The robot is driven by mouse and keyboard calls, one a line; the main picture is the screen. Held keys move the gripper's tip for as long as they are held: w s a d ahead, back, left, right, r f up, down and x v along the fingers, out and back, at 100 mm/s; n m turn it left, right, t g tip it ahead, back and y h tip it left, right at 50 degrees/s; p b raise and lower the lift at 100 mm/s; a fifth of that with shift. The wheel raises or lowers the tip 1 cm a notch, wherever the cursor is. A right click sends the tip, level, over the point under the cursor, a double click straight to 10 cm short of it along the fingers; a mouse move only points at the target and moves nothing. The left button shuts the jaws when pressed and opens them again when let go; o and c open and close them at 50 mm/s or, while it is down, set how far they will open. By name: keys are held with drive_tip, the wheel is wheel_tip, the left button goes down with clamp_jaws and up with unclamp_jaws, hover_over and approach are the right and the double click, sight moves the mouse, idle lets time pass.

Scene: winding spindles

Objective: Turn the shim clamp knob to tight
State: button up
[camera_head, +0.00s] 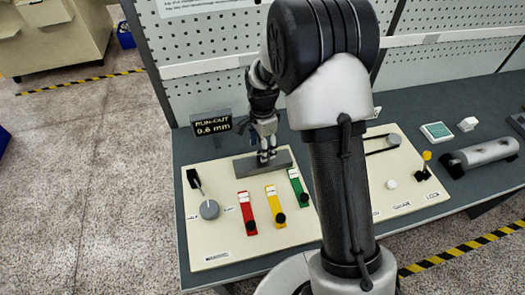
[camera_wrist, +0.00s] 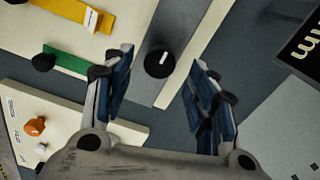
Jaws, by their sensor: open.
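A round black knob (camera_wrist: 159,64) with a short white mark sits on a grey bar (camera_wrist: 175,22) in the wrist view. No label on it is readable, so I cannot tell its setting; it appears to be the clamp knob. My gripper (camera_wrist: 160,80) is open, with one blue-padded finger on each side of the knob in the picture. I see no contact with it. In the head view my gripper (camera_head: 265,158) points down over the grey bar (camera_head: 245,167) and hides the knob there.
A cream panel (camera_head: 220,235) carries red (camera_head: 246,212), yellow (camera_head: 275,205) and green (camera_head: 298,186) strips with black knobs. A run-out display (camera_head: 212,127) reads 0.6 mm behind it, left of my gripper. A second panel (camera_head: 408,175) and a metal cylinder (camera_head: 482,153) are to the right.

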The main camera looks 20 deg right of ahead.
wheel_tip(320, 180, up, 8)
drive_tip(key=shift+r, duration=0.2)
idle(0.4)
drive_tip(key=s+r+n+t+b, duration=0.1)
drive_tip(key=s+r+n+t, duration=0.1)
drive_tip(key=s+r+n, duration=0.85)
drive_tip(key=s+r+n+t, duration=0.1)
drive_tip(key=s+n, duration=0.1)
drive_tip(key=s, duration=0.6)
drive_tip(key=s+r+n+t+b, duration=0.1)
drive_tip(key=s+r+n, duration=0.1)
drive_tip(key=s, duration=0.7)
drive_tip(key=shift+s+n+t, duration=0.2)
drive_tip(key=shift+n+t, duration=0.1)
drive_tip(key=shift+n, duration=0.25)
drive_tip(key=shift+o, duration=0.4)
